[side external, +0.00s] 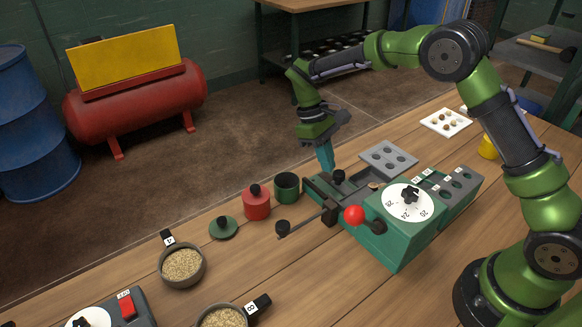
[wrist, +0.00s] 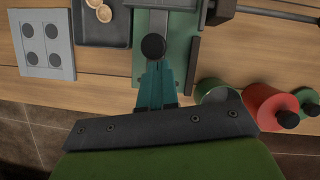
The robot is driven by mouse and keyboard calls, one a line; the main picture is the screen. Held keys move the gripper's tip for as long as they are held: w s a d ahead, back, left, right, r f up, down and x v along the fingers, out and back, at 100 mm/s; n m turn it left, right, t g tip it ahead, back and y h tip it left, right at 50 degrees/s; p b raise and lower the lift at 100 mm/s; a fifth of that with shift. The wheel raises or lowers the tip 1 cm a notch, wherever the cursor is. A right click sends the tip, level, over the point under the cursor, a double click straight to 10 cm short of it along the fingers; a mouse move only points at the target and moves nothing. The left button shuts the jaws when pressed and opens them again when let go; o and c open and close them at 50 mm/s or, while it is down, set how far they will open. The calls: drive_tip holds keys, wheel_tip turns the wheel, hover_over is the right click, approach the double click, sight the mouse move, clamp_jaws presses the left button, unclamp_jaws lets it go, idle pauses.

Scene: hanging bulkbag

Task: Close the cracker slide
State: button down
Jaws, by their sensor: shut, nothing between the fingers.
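The green cracker (side external: 405,235) stands on the bench with a white dial and a red ball handle (side external: 354,215). A low green bed with a grey slide (side external: 325,187) lies at its far-left side. A round black knob (side external: 338,176) stands on the slide; it also shows in the wrist view (wrist: 153,47). My gripper (side external: 327,168) points down at the slide, its teal fingers shut and empty. In the wrist view the fingertips (wrist: 155,66) are right beside the knob, on its near side; I cannot tell whether they touch it. The fingers and palm hide part of the bed.
A green pot (side external: 287,187) and a red lidded canister (side external: 257,202) stand close left of the bed. A black-ended bar (side external: 300,222) sticks out leftward from it. A grey plate with holes (side external: 388,159) and a dark tray (wrist: 100,35) with tan pieces lie on the other side.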

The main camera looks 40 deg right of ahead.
hover_over(359, 202)
drive_tip(key=w, duration=0.2)
drive_tip(key=shift+a, duration=0.3)
drive_tip(key=shift+s+f, duration=0.1)
